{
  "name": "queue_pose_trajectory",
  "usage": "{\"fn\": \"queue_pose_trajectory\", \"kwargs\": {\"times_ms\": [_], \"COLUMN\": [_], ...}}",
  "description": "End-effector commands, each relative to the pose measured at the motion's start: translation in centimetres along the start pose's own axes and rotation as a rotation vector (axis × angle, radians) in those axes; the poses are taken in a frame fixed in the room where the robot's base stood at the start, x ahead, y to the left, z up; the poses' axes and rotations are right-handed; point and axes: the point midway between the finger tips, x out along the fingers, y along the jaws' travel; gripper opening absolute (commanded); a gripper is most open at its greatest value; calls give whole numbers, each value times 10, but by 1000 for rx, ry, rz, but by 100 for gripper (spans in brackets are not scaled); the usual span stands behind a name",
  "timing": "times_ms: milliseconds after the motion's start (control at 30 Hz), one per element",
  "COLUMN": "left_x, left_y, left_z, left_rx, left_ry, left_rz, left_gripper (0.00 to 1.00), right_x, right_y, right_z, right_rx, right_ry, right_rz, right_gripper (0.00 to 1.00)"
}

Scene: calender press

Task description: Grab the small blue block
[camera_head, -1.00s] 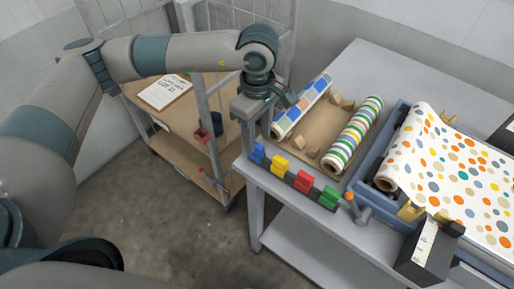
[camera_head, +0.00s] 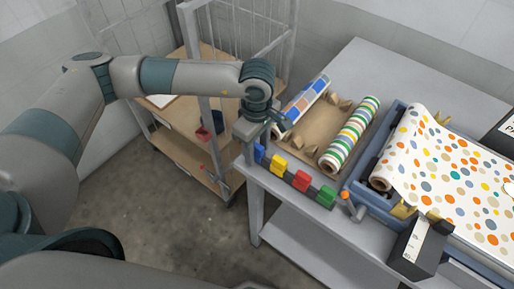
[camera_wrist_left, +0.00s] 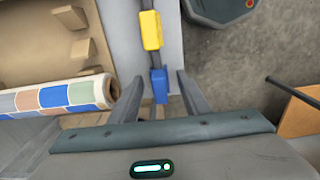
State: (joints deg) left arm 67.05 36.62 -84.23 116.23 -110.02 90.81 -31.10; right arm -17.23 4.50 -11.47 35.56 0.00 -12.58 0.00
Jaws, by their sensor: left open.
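The small blue block (camera_head: 259,153) is at the left end of a row of coloured blocks along the near edge of the grey table. My left gripper (camera_head: 258,142) is open, pointing down right at the blue block and partly covering it. In the left wrist view the blue block (camera_wrist_left: 159,86) shows between the two open fingers (camera_wrist_left: 160,92), with a gap on each side. I cannot tell how deep the fingers reach around it. My right gripper is not in view.
Yellow (camera_head: 279,167), red (camera_head: 301,180) and green (camera_head: 326,195) blocks continue the row. A blue-framed press (camera_head: 366,196) with dotted sheet stands right. A cart (camera_head: 181,152) stands left.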

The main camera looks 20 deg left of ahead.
Motion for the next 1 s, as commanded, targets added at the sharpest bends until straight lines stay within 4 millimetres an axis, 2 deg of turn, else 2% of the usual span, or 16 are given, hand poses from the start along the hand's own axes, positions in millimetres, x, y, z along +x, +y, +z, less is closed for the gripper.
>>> {"fn": "queue_pose_trajectory", "kwargs": {"times_ms": [300, 467, 500, 833, 1000], "left_x": [0, 0, 0, -1, -9], "left_y": [0, 0, 0, 0, 1], "left_z": [0, 0, 0, 0, 0], "left_rx": [0, 0, 0, 0, 0], "left_ry": [0, 0, 0, 0, -2], "left_rz": [0, 0, 0, 1, 2], "left_gripper": [43, 5, 0, 0, 0], "right_x": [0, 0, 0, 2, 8], "right_y": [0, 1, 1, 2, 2], "right_z": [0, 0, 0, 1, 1], "right_rx": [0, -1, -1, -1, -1], "right_ry": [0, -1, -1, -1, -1], "right_rz": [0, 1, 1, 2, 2], "right_gripper": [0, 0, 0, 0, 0]}}
